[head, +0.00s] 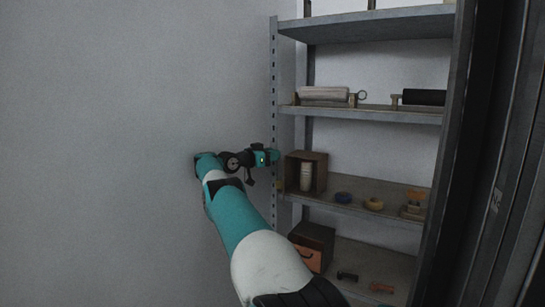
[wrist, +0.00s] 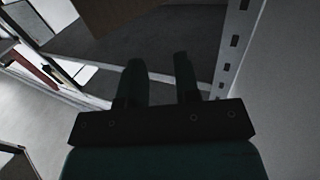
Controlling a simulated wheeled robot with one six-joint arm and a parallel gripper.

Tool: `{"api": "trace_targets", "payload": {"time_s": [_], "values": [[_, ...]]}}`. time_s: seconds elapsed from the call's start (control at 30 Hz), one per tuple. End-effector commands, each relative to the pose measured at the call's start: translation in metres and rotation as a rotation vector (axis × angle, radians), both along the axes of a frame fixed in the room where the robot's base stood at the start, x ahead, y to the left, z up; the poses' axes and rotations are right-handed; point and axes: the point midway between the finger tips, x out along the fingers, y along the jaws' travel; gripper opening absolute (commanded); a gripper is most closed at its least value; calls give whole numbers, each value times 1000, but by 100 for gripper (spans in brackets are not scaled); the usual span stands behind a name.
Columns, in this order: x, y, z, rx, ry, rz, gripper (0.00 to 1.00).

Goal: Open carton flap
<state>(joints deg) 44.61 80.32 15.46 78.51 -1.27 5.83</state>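A brown carton (head: 292,170) stands on the middle shelf beside the left post of the rack. Its front looks open, with a pale cylinder (head: 306,176) inside. I cannot make out a separate flap. My gripper (head: 276,156) is at the left post, just left of the carton at about the height of its upper part. In the wrist view my gripper (wrist: 159,64) has its two dark fingers apart with nothing between them. A brown surface (wrist: 110,14), which looks like the carton, shows beyond the fingers. Whether a fingertip touches anything is unclear.
The perforated left post (head: 274,100) stands close to my gripper and also shows in the wrist view (wrist: 233,45). A dark box with an orange front (head: 308,259) is below. Open space lies left.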

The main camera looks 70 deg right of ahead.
Motion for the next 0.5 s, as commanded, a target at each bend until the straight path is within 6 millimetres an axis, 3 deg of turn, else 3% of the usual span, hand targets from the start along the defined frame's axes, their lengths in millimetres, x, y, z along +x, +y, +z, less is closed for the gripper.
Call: {"api": "trace_targets", "payload": {"time_s": [0.03,0.1,0.5], "values": [[0,0,18,1,0,-1,30],[0,0,30,1,0,-2,30],[-2,1,89,3,1,-7,30]]}}
